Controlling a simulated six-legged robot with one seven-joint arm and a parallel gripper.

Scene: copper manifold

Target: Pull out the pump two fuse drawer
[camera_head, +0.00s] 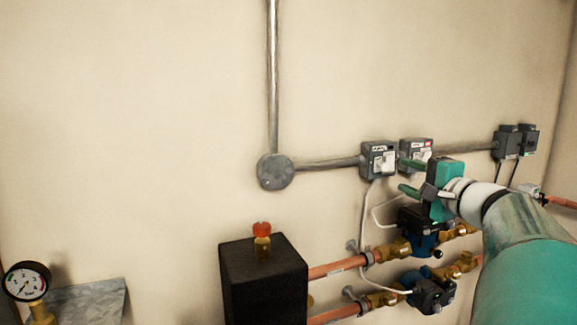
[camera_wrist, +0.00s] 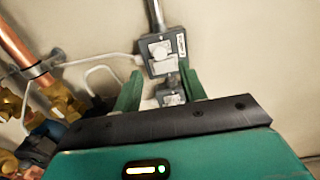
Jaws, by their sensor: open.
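Two grey fuse boxes with white fronts are fixed side by side on the wall, a left one (camera_head: 379,160) and a right one (camera_head: 416,150) with a red mark. I cannot read which is pump two. My gripper (camera_head: 402,175) is open and empty, its green fingers in front of the wall by the right box and partly covering it. In the wrist view my gripper (camera_wrist: 160,86) shows its fingers apart. The left box (camera_wrist: 164,50) lies beyond the fingertips, and the right box (camera_wrist: 170,96) shows between the fingers, partly hidden by my gripper body.
Conduit (camera_head: 325,164) links the boxes to a round junction box (camera_head: 275,171). Copper pipes (camera_head: 335,268) with valves and pumps (camera_head: 432,294) run below. A black box (camera_head: 262,280) stands lower left of them. White cables hang under the boxes. Dark switches (camera_head: 515,142) are at right.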

